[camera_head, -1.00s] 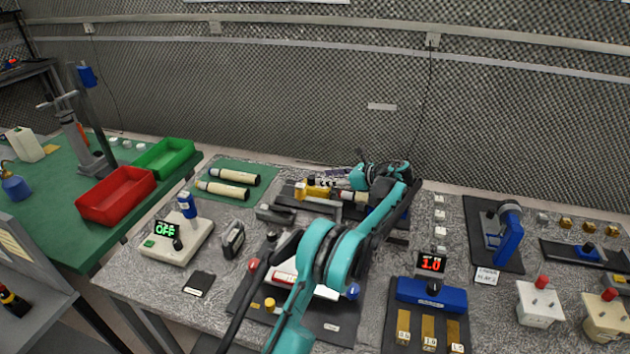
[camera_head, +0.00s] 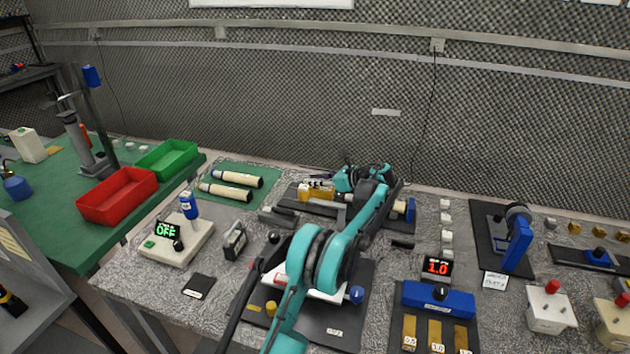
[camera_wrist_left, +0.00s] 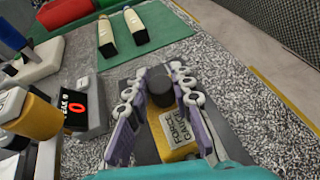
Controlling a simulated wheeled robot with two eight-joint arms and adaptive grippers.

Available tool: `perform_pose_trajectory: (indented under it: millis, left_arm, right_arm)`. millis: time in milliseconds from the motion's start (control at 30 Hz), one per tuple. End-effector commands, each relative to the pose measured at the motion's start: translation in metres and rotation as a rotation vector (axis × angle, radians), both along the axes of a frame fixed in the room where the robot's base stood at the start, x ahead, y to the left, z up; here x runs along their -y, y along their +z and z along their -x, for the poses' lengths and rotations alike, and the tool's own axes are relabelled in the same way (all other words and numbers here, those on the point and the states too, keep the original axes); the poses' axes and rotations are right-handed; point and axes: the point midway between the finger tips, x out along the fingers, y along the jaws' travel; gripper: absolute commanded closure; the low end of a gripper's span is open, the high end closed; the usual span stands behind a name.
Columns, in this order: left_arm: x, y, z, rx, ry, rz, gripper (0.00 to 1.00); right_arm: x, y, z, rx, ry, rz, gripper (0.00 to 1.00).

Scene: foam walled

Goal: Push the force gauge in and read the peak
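The force gauge (camera_head: 314,192) is a yellow block on a dark base at the back of the bench in the head view. In the left wrist view its lettered yellow body (camera_wrist_left: 176,130) lies between my fingers, with a dark round end (camera_wrist_left: 158,88) near the fingertips. My left gripper (camera_wrist_left: 160,82) is open, its purple fingers either side of the gauge, with a gap showing on the left. It shows small in the head view (camera_head: 328,183). A display marked PEAK (camera_wrist_left: 75,108) reads 0 in red. My right gripper is not in view.
A grey box (camera_head: 234,240) and a panel reading OFF (camera_head: 168,230) stand to the left. My left arm hides part of the bench's middle.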

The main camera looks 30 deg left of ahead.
Motion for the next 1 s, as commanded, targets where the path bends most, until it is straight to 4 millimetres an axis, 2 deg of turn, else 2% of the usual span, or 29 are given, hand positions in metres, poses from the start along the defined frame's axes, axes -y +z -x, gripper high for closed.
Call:
perform_pose_trajectory:
  millis: [167, 467, 733, 767, 800, 833, 1000]
  left_arm:
    - [0.003, 0.000, -0.001, 0.000, -0.001, 0.000, 1.00]
    - [0.046, 0.002, -0.011, 0.001, -0.002, 0.001, 1.00]
    - [0.047, 0.000, -0.012, 0.000, -0.001, 0.001, 1.00]
    - [0.047, 0.000, -0.012, 0.000, -0.001, 0.001, 0.73]
    - [0.047, 0.000, -0.012, 0.000, -0.001, 0.000, 0.62]
    - [0.047, 0.000, -0.012, 0.000, -0.001, 0.000, 0.56]
    - [0.047, 0.000, -0.011, 0.000, 0.000, 0.000, 0.56]
  right_arm:
    - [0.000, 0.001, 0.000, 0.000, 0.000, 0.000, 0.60]
    - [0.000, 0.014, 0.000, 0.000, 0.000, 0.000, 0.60]
    - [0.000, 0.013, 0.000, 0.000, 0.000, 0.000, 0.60]
    - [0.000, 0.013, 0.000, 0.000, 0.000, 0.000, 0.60]
    - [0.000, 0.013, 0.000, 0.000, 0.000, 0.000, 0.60]
    - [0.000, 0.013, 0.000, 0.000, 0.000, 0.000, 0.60]
    - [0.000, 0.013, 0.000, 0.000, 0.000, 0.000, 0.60]
